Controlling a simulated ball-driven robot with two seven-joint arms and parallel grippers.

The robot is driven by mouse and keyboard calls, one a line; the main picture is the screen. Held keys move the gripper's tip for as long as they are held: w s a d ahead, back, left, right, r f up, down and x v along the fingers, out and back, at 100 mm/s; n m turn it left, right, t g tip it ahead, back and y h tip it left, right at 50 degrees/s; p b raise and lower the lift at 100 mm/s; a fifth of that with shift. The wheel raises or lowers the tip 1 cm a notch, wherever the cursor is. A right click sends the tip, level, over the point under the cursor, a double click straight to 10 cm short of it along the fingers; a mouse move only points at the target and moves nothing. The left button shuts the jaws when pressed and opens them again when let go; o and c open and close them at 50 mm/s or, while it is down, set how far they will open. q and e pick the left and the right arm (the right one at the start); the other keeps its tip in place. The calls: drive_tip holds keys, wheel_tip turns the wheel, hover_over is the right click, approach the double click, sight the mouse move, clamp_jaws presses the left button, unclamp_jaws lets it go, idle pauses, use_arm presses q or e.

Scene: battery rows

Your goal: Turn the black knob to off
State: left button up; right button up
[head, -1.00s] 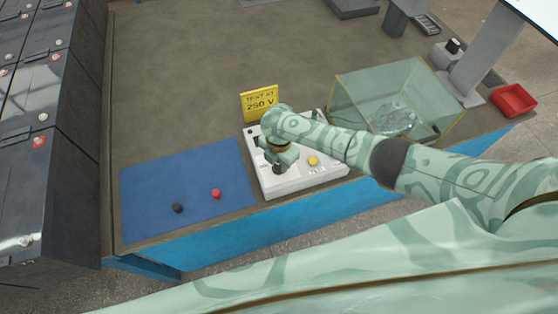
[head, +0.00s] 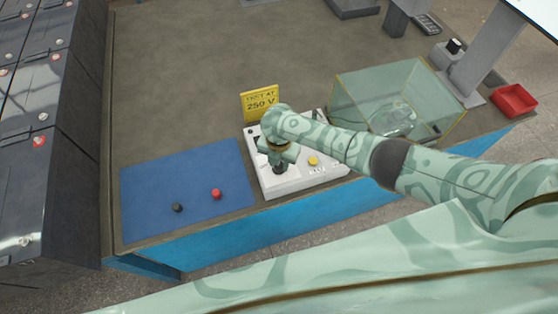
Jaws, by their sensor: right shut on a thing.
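The white tester box (head: 294,184) stands at the bench's front edge, right of the blue mat. My right gripper (head: 280,166) points down over the left part of its top and is shut on the black knob (head: 279,169), of which only a little shows below the fingers. The knob's marks and its pointer are hidden by the gripper, so I cannot tell its setting. A yellow button (head: 313,161) sits on the box to the right of the gripper. My left gripper is not in view.
A yellow sign (head: 260,103) reading "TEST AT 250 V" stands behind the box. A clear-walled case (head: 372,99) is to the right. The blue mat (head: 150,190) holds a black cap (head: 178,207) and a red cap (head: 216,194). A red bin (head: 514,100) lies far right.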

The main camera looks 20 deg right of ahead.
drive_tip(key=o, duration=1)
drive_tip(key=shift+c, duration=0.2)
wheel_tip(320, 180, up, 16)
drive_tip(key=p, duration=0.7)
drive_tip(key=shift+r, duration=0.15)
